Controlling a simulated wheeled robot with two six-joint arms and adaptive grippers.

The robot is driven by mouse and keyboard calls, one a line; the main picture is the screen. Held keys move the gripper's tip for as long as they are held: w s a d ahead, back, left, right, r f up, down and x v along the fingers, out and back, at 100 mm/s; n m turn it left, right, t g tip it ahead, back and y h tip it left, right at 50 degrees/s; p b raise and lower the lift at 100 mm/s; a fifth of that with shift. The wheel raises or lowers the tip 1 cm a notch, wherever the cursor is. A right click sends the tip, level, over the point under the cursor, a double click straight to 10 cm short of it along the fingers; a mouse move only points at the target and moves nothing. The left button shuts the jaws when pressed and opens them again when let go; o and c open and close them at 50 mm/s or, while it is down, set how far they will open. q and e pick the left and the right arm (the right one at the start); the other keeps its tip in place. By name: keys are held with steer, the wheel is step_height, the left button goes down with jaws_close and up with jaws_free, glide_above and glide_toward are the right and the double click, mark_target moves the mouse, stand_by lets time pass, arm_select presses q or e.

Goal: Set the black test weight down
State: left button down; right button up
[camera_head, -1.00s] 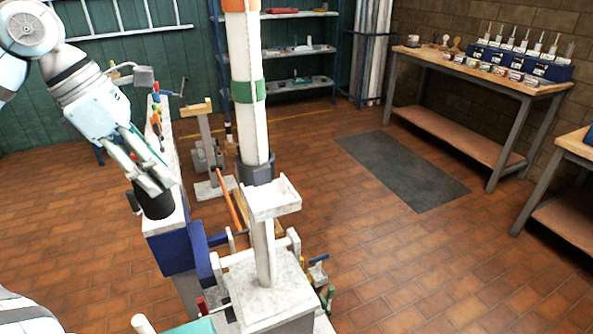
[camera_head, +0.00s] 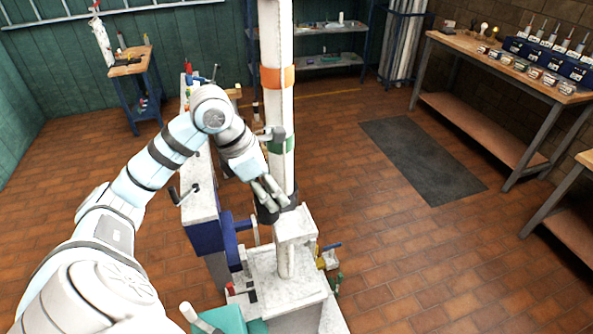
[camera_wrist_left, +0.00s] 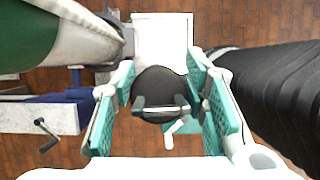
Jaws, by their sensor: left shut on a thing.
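The black test weight (camera_wrist_left: 158,84) is between the fingers of my left gripper (camera_wrist_left: 160,100) in the left wrist view, its handle toward the camera. In the head view my left gripper (camera_head: 272,192) reaches down beside the mast, with the dark weight (camera_head: 266,214) low at its fingertips, partly hidden. The white pedestal top (camera_head: 297,222) stands just right of and nearer than the weight. In the wrist view this white top (camera_wrist_left: 162,35) shows beyond the weight, which overlaps its near edge. Whether they touch is unclear. My right gripper is not in view.
The white mast (camera_head: 277,110), with orange and green bands, stands close against my left gripper. A blue and white bench (camera_head: 203,200) with a crank handle is to its left. A workbench (camera_head: 500,75) stands far right. The floor around the mat (camera_head: 420,160) is clear.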

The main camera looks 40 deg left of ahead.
arm_select(q)
steer(key=w+d+f+b, duration=0.2)
steer(key=w, duration=0.1)
steer(key=w+d+f+b, duration=0.1)
steer(key=f, duration=0.1)
steer(key=shift+w+d, duration=0.25)
steer(key=shift+w, duration=0.15)
steer(key=shift+s, duration=0.1)
steer(key=shift+s+r, duration=0.1)
steer(key=shift+r, duration=0.15)
steer(key=shift+f, duration=0.1)
steer(key=c, duration=0.9)
jaws_free()
steer(key=shift+w, duration=0.2)
steer(key=shift+c, duration=0.2)
steer(key=shift+s, duration=0.1)
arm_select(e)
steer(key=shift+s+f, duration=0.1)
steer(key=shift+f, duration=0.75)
